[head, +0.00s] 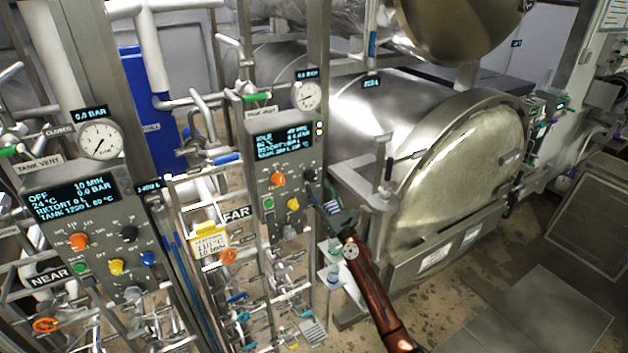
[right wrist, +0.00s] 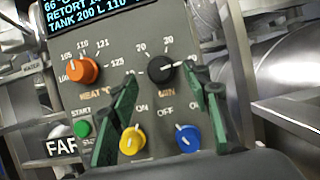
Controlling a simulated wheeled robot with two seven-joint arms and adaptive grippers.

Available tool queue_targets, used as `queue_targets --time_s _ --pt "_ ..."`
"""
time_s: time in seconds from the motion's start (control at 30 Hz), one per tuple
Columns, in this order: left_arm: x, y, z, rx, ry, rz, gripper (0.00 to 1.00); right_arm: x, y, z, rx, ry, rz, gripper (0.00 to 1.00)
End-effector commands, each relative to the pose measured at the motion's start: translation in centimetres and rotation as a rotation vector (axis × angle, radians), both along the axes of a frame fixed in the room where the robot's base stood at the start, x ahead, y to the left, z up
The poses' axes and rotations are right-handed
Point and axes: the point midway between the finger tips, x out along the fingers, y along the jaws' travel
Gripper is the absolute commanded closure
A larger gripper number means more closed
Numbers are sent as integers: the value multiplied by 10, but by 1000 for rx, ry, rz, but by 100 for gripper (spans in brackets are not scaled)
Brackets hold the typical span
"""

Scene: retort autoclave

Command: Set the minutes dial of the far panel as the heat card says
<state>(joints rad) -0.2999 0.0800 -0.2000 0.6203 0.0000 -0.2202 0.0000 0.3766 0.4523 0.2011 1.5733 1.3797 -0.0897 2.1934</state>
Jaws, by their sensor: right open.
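The far panel (head: 258,185) is a grey box with a lit display (head: 281,141), whose top line seems to read 40 MIN. Its minutes dial is a black knob (right wrist: 161,68) marked MIN, right of the orange heat knob (right wrist: 84,71); it also shows in the head view (head: 309,175). The numbers 20 and 30 show above the dial; its white mark seems to point right. My right gripper (right wrist: 162,78) is open, its green fingers in front of the panel on either side of the dial in the picture; contact cannot be told. The yellow-topped heat card (head: 210,241) seems to read 110 °C, 10 MIN. My left gripper is out of view.
Below the dial sit a yellow knob (right wrist: 132,140), a blue knob (right wrist: 188,138) and a green start button (right wrist: 82,129). The near panel (head: 75,225) stands at left with similar knobs. The big steel retort (head: 455,165) is at right. Pipes and valves crowd below.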

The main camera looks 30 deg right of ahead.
Motion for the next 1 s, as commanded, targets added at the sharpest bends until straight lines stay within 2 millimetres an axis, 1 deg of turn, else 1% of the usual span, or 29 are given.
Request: queue_targets --time_s 0.03,0.1,0.2,0.3,0.43,0.63,1.0 --pt "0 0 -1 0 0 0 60 9 1 4 -1 -1 1 56" --pt "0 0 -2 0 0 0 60 18 0 8 -2 -1 0 56" --pt "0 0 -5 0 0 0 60 30 1 11 -1 1 1 56" --pt "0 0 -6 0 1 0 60 37 0 15 -2 0 -1 56" --pt "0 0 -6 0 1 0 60 40 0 15 -2 2 -1 56" --pt "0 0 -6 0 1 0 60 40 0 16 -2 2 -1 56" --pt "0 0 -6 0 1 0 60 40 0 15 -2 2 -1 81"
